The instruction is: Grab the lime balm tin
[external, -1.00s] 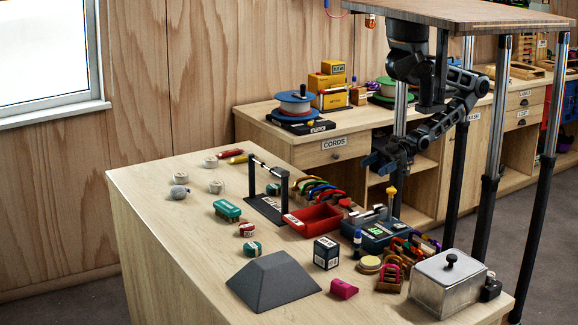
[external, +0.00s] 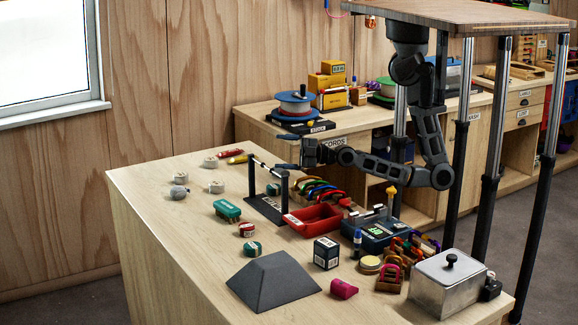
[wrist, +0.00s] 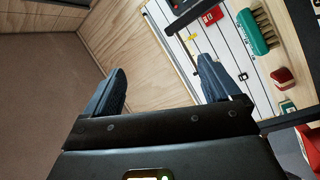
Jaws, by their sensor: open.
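A small flat round tin with a pale yellow-green top (external: 370,264) lies near the front right of the wooden table in the external view. It is the nearest match to a lime balm tin, but I cannot read a label on it. I cannot make it out in the wrist view. My gripper (external: 284,163) is high over the back middle of the table, beside the black frame, pointing left and well away from the tin. In the wrist view, my gripper (wrist: 160,63) has its two fingers wide apart with nothing held between them.
A black bar frame (external: 268,190) and a red tray (external: 314,219) stand below my gripper. The table's left front is clear.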

